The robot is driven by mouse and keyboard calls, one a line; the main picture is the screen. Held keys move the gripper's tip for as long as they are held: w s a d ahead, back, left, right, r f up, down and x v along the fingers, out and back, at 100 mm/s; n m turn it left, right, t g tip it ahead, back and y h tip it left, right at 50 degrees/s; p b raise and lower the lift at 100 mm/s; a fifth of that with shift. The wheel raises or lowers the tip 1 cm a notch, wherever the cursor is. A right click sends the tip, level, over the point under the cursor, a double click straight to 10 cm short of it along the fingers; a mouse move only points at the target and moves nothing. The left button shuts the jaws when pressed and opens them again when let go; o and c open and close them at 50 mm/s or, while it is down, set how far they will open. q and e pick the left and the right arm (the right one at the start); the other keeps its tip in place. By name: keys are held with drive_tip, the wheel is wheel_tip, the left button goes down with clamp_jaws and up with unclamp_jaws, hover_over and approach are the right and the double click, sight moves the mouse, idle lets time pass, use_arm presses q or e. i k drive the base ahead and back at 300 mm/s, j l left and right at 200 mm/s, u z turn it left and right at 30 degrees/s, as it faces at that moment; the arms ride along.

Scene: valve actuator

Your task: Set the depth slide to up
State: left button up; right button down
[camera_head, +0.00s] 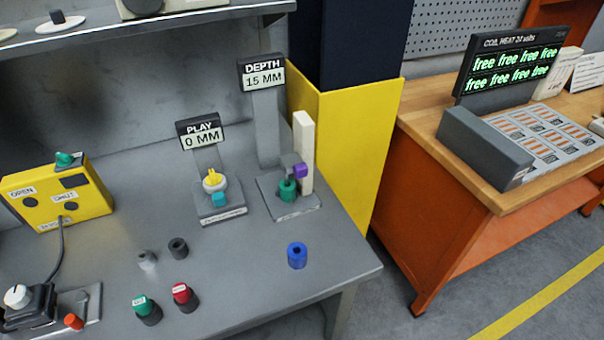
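The depth station stands near the right end of the grey bench, under a sign (261,74) reading DEPTH 15 MM. It has a pale upright bar (304,140) on a grey base plate (311,203). A purple block (300,170) sits at the bar's lower part, joined to a grey piece beside it. A green cylinder (287,190) stands just below that grey piece. I cannot tell for sure which part is the slide's handle. Neither of my grippers is in view.
Left of it is the PLAY 0 MM sign (201,133) above a yellow and cyan fixture (214,183). A yellow control box (57,196) is far left. A yellow-and-dark pillar (355,140) stands close behind right.

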sight(301, 170)
drive_tip(key=k+l, duration=0.1)
drive_tip(key=l, duration=0.25)
drive_tip(key=l+u, duration=0.1)
drive_tip(key=l, duration=0.3)
drive_tip(key=k+l, duration=0.15)
drive_tip(key=l, duration=0.2)
drive_tip(key=k+l+u, duration=0.1)
drive_tip(key=l, duration=0.25)
